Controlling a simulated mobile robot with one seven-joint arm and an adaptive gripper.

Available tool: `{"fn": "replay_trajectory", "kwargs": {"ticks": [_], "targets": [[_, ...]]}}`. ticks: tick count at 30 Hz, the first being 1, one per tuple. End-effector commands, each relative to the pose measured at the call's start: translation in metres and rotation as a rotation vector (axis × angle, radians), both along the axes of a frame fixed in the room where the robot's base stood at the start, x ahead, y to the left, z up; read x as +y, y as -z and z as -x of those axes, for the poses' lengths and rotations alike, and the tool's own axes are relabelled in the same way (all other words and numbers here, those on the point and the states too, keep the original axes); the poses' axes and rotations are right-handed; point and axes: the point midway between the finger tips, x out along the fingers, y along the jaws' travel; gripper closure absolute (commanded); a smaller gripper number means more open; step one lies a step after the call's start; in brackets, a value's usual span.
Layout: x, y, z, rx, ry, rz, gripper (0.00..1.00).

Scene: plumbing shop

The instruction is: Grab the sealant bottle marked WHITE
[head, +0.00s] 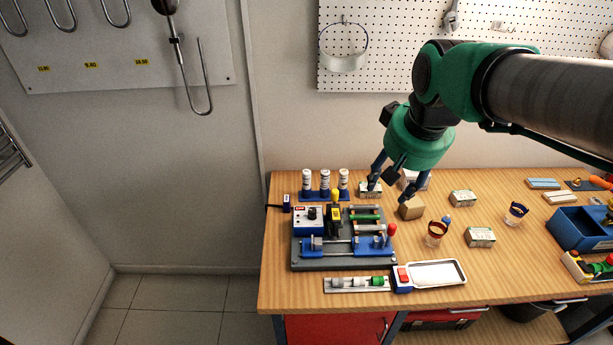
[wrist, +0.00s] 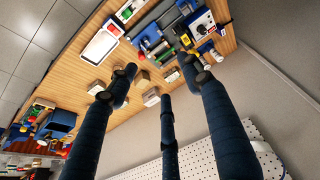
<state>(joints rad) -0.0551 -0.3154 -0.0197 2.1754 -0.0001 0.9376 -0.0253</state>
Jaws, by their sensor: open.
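Three white bottles stand upright in a blue rack (head: 325,195) at the back left of the workbench: a left bottle (head: 307,180), a middle bottle (head: 325,180) and a right bottle (head: 343,180). Their markings are too small to read, so I cannot tell which says WHITE. My gripper (head: 389,190) is above the bench, to the right of the rack, apart from the bottles. Its fingers are spread and empty. In the wrist view, the gripper (wrist: 160,75) shows its open fingers, with the bench beyond them and the rack area partly behind the right finger.
A grey fixture board (head: 312,262) with clamps and a control box lies in front of the rack. Small boxes, including a tan one (head: 411,208), sit below and right of my gripper. A white tray (head: 437,273) lies at the front. A pegboard (head: 400,60) hangs behind.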

Motion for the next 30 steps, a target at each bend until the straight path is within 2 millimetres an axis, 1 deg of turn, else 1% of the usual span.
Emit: {"fn": "replay_trajectory", "kwargs": {"ticks": [1,6,14,23,30], "targets": [[0.003,-0.006,-0.013,0.011,-0.005,0.001,0.50],[0.012,-0.014,-0.053,0.040,-0.024,0.005,0.50],[0.027,-0.018,-0.116,0.082,-0.050,0.011,0.50],[0.047,-0.010,-0.186,0.130,-0.080,0.018,0.50],[0.065,0.006,-0.239,0.170,-0.104,0.025,0.50]]}}
